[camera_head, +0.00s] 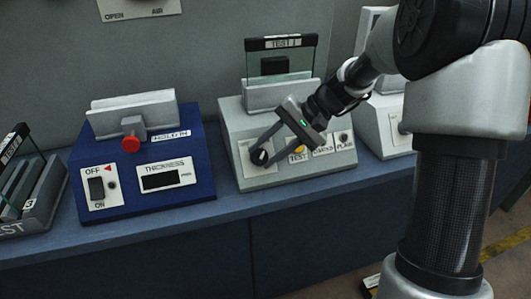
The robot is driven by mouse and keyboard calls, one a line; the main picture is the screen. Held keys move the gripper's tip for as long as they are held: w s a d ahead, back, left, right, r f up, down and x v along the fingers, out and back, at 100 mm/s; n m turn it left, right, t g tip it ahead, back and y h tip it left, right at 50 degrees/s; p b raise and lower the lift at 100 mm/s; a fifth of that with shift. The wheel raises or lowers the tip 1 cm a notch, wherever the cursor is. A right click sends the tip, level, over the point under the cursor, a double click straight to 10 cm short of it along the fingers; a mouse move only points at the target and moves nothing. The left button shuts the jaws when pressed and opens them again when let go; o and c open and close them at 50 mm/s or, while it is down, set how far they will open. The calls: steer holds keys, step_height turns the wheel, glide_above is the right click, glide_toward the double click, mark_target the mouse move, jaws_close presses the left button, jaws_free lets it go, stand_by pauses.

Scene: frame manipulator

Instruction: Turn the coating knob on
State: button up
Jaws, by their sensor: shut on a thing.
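My gripper (263,155) reaches down from the right to the front panel of the grey-white machine (228,122) in the middle. Its fingers are shut on a round black knob (258,157) at the left end of that panel. The fingers partly cover the knob, and the writing beside it is too small or hidden to read. Whether the knob is turned on or off cannot be told. A yellow button (298,148) labelled TEST sits just right of the fingers. More small labelled controls follow to its right.
A glass frame marked TEST 1 (281,63) stands upright in the machine's top holder. A blue machine (140,190) with a red knob (131,144), an OFF/ON switch (97,188) and a thickness display stands left. A frame rack (33,197) is at the far left.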

stand_by(0.3)
steer(key=o, duration=1.1)
steer(key=shift+c, duration=0.2)
steer(key=shift+d+r, duration=0.1)
steer(key=p+v, duration=0.3)
steer(key=v, duration=1.4)
steer(key=shift+d, duration=0.2)
